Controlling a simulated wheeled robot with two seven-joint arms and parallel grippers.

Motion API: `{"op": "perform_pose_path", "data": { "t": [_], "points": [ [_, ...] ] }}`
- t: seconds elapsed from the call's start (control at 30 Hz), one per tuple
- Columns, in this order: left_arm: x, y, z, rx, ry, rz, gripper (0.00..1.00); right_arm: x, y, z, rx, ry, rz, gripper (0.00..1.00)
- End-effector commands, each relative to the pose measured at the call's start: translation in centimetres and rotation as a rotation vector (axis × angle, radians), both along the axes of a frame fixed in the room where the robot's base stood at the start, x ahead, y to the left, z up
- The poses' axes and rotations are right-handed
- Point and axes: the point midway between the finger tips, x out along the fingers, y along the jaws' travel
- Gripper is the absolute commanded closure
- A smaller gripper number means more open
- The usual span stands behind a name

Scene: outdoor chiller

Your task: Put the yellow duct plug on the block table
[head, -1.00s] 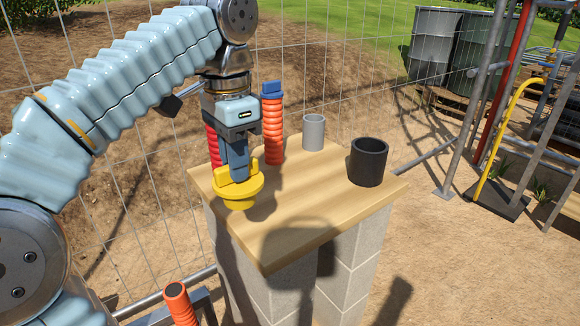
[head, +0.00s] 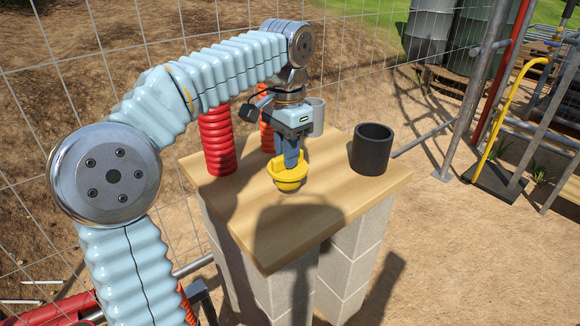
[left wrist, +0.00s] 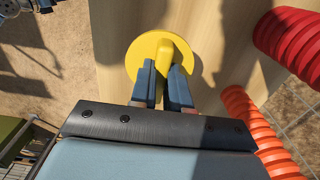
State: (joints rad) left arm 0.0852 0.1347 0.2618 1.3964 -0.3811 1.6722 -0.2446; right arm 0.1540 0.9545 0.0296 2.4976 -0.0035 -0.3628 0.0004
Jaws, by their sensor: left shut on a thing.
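The yellow duct plug (head: 288,175) is a round flanged cap with a raised grip. My left gripper (head: 291,160) is shut on that grip, with the plug below the fingers. The left wrist view shows the plug (left wrist: 160,58) between the two blue-grey fingers (left wrist: 162,84). The block table (head: 262,235) has a wooden top on grey blocks. The plug is over the middle of the tabletop; I cannot tell whether it touches the wood. My right gripper is not in view.
On the table stand a red ribbed duct (head: 217,142), a partly hidden orange duct (head: 267,135), a grey cup (head: 318,116) and a black pot (head: 371,149). The front of the top is clear. A wire fence (head: 110,50) runs behind.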

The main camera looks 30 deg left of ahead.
Motion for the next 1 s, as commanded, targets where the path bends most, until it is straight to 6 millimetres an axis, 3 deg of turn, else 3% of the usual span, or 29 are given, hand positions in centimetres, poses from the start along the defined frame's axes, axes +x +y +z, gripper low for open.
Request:
{"op": "perform_pose_path", "data": {
  "t": [0.13,0.3,0.7,0.73,0.8,0.87,1.0],
  "points": [
    [1.1,-0.3,-1.5,-0.001,0.004,-0.001,1.00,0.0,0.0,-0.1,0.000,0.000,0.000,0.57],
    [0.9,-0.2,-3.9,0.000,0.001,0.000,1.00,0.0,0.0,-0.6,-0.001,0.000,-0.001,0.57],
    [0.9,-0.2,-4.5,0.000,0.000,0.000,1.00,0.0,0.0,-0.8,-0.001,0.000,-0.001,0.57],
    [0.9,-0.2,-4.4,0.000,-0.001,0.000,0.80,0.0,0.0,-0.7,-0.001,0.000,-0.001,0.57],
    [0.9,-0.2,-4.4,0.000,0.000,0.000,0.69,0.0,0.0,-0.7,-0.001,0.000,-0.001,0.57],
    [0.9,-0.2,-4.4,0.000,-0.001,0.000,0.60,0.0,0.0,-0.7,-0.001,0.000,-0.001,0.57],
    [0.9,-0.2,-4.4,0.000,-0.001,0.000,0.59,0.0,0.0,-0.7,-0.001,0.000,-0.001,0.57]
  ]
}}
